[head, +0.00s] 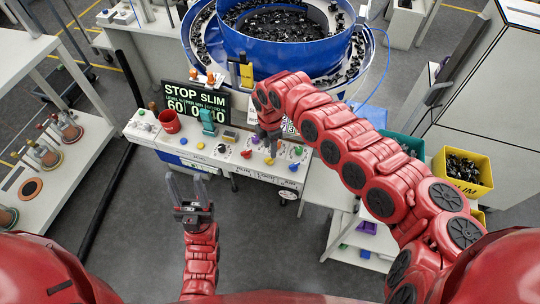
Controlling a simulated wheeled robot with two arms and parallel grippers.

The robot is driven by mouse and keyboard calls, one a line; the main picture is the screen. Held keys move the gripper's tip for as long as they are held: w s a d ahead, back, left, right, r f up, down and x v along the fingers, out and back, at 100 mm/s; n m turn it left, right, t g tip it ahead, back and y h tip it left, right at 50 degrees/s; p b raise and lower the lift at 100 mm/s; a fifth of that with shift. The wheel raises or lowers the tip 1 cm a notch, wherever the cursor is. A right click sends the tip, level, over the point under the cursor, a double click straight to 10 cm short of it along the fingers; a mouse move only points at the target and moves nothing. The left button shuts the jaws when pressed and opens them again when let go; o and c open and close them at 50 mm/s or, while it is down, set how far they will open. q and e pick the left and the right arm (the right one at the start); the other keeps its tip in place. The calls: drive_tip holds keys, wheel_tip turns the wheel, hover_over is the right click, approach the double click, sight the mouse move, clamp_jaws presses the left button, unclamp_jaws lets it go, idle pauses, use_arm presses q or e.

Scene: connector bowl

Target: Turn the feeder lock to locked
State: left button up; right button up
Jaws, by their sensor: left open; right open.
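A white control panel (170,148) with several coloured knobs and small labels stands under the blue bowl. I cannot tell which control is the feeder lock, as the labels are too small to read. My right gripper (270,148) is over the right part of the panel, pointing down, among the knobs. A red knob (247,154) is left of it, a yellow knob (269,161) just below it, and a green knob (298,150) to its right. Whether it touches a control is unclear. My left gripper (186,183) is open and empty, in front of the panel above the floor.
A large blue bowl feeder (285,65) with black parts stands behind the panel. A red cup (170,121) and a teal object (208,122) stand on the panel. A yellow bin (463,172) is at the right; grey floor lies in front.

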sight(269, 158)
wheel_tip(269, 158, down, 4)
drive_tip(key=shift+s+a+r+p, duration=0.1)
drive_tip(key=shift+a+r+p, duration=0.1)
drive_tip(key=shift+p, duration=0.2)
drive_tip(key=shift+d+f, duration=0.2)
drive_tip(key=shift+f, duration=0.4)
clamp_jaws()
